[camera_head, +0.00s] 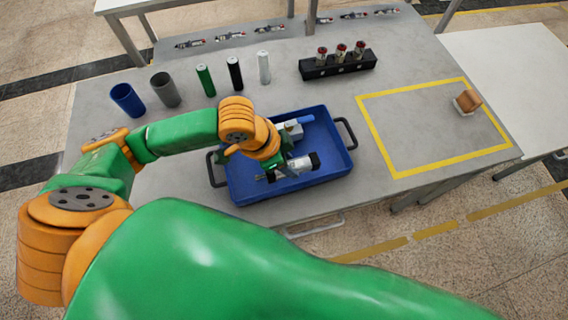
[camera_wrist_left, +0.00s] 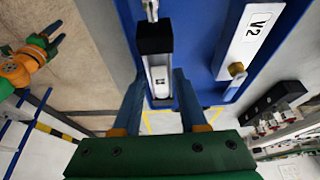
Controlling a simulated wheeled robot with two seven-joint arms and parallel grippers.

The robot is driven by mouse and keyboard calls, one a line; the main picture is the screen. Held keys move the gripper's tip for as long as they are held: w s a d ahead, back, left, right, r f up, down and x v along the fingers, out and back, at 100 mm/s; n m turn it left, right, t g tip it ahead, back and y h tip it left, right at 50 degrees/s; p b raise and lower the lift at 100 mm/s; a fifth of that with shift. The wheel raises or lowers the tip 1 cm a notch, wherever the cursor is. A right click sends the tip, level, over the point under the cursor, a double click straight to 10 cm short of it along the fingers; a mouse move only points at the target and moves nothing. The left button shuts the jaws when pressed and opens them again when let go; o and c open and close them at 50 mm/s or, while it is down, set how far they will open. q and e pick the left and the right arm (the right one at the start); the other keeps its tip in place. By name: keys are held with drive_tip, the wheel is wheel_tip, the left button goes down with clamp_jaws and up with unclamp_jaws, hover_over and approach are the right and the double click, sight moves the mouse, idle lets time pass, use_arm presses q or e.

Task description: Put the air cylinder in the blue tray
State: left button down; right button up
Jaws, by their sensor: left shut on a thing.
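The blue tray (camera_head: 233,190) sits near the front edge of the grey table. My left gripper (camera_head: 276,168) is over the tray, shut on the air cylinder (camera_head: 300,164), which has a silver body and black ends. In the left wrist view the air cylinder (camera_wrist_left: 155,40) lies between the two fingers of the left gripper (camera_wrist_left: 160,95). It appears low over the tray; I cannot tell whether it touches the floor. In the left wrist view my right gripper (camera_wrist_left: 57,33) shows at the far left, apparently open and empty.
A silver part labelled V2 (camera_wrist_left: 252,36) with a blue piece is in the tray. Behind stand a blue cup (camera_head: 127,100), a grey cup (camera_head: 165,90), several upright cylinders and a black rack (camera_head: 338,66). A yellow-outlined area (camera_head: 425,130) at right is mostly clear, with a small brown-and-white object (camera_head: 466,101).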

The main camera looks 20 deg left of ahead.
use_arm(q)
drive_tip(key=shift+w+a+f, duration=0.1)
drive_tip(key=shift+a+f, duration=0.05)
drive_tip(key=shift+f, duration=0.55)
drive_tip(key=shift+w+a+f, duration=0.1)
drive_tip(key=shift+w+f, duration=0.05)
drive_tip(key=shift+f, duration=0.6)
drive_tip(key=shift+w+a+f, duration=0.1)
drive_tip(key=shift+a+f, duration=0.05)
drive_tip(key=shift+f, duration=0.55)
use_arm(e)
drive_tip(key=shift+a, duration=0.3)
use_arm(q)
drive_tip(key=shift+f, duration=0.1)
drive_tip(key=c, duration=0.7)
unclamp_jaws()
drive_tip(key=shift+c, duration=0.2)
use_arm(e)
drive_tip(key=shift+f, duration=0.1)
drive_tip(key=shift+d, duration=0.1)
use_arm(q)
drive_tip(key=p+v, duration=0.2)
drive_tip(key=v, duration=1)
drive_tip(key=shift+d+r, duration=0.15)
drive_tip(key=shift+r, duration=0.05)
use_arm(e)
wheel_tip(320, 180, up, 2)
